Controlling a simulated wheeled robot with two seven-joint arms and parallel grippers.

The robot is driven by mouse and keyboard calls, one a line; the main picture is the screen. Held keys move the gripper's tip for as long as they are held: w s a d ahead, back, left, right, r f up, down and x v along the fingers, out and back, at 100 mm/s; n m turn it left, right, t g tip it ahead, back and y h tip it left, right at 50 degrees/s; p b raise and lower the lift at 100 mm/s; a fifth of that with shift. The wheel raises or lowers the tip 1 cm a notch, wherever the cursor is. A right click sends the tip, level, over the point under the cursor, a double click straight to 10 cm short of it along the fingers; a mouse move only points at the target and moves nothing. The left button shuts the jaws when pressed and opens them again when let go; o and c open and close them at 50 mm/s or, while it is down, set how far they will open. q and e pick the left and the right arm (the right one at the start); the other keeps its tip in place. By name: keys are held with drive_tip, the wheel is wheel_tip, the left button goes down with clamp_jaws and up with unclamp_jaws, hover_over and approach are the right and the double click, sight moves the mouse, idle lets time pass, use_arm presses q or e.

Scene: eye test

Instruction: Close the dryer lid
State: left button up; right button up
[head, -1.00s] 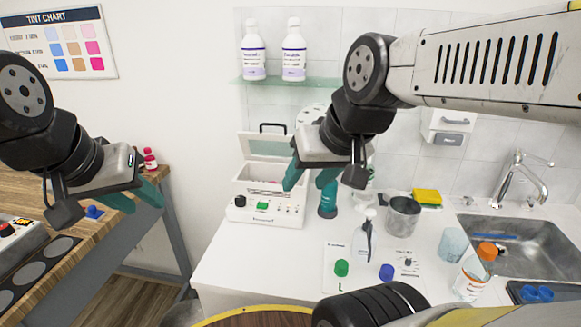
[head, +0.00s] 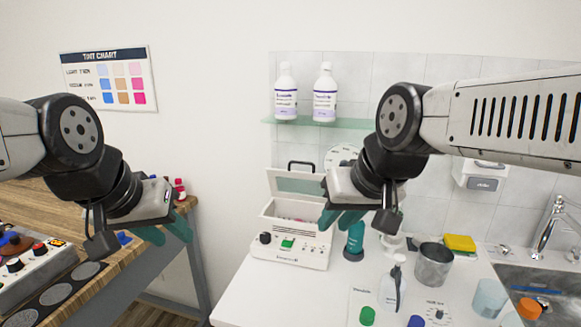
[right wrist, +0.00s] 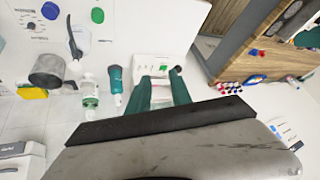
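The dryer (head: 268,252) is a small white box with a dark knob and a green button on its front, standing on the white counter. Its lid (head: 300,183) is raised, with a dark handle on top, and the chamber below is uncovered. My right gripper (head: 339,222) is just right of the dryer in the head view, its teal fingers apart and empty. In the right wrist view the dryer (right wrist: 155,62) shows beyond the fingers. I cannot tell whether they touch it. My left gripper (head: 166,236) is open and empty by the wooden bench, well left of the dryer.
A teal bottle (head: 353,243) stands right of the dryer, near my right gripper. A metal beaker (head: 433,265), a wash bottle (head: 392,290) and a yellow sponge (head: 459,243) stand further right. A glass shelf (head: 345,123) with two white bottles hangs above.

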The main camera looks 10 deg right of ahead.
drive_tip(key=w, duration=0.2)
drive_tip(key=w+d+r+m+h, duration=0.1)
drive_tip(key=w, duration=0.1)
drive_tip(key=w+h, duration=0.1)
drive_tip(key=w, duration=0.1)
drive_tip(key=shift+w+d+r, duration=0.2)
drive_tip(key=shift+w+d, duration=0.15)
drive_tip(key=shift+w, duration=0.05)
clamp_jaws()
drive_tip(key=w+a+r+m+t+h, duration=0.1)
drive_tip(key=w+a+m+t+h, duration=0.15)
drive_tip(key=w, duration=1.05)
drive_tip(key=w+a+r+m+t+h, duration=0.15)
drive_tip(key=w+a, duration=0.25)
drive_tip(key=w, duration=1)
drive_tip(key=shift+g, duration=0.4)
drive_tip(key=x, duration=0.8)
drive_tip(key=shift+w+d+f, duration=0.1)
drive_tip(key=shift+w+f, duration=0.1)
drive_tip(key=shift+f, duration=0.2)
